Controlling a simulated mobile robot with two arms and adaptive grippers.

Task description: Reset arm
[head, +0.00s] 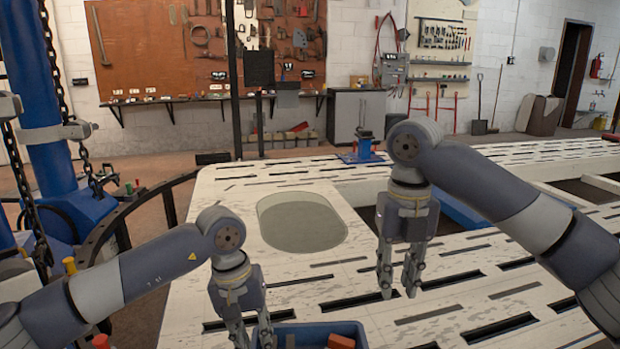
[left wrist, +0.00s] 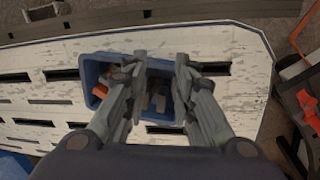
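My left gripper (head: 254,338) points down at the bottom of the head view, over the left end of a blue bin. Its fingers are apart with nothing between them. The left wrist view shows the same open gripper (left wrist: 159,62) above the blue bin (left wrist: 90,72), which holds orange and grey pieces. In the head view only the bin's far part (head: 318,327) shows, with an orange piece (head: 341,341) inside. My right gripper (head: 398,288) hangs down over the slotted white bench (head: 330,270), fingers apart and empty.
A blue vise-like tool (head: 362,150) stands at the far edge. A blue post with chains (head: 45,110) rises at left. Much of the bench top around the right gripper is clear.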

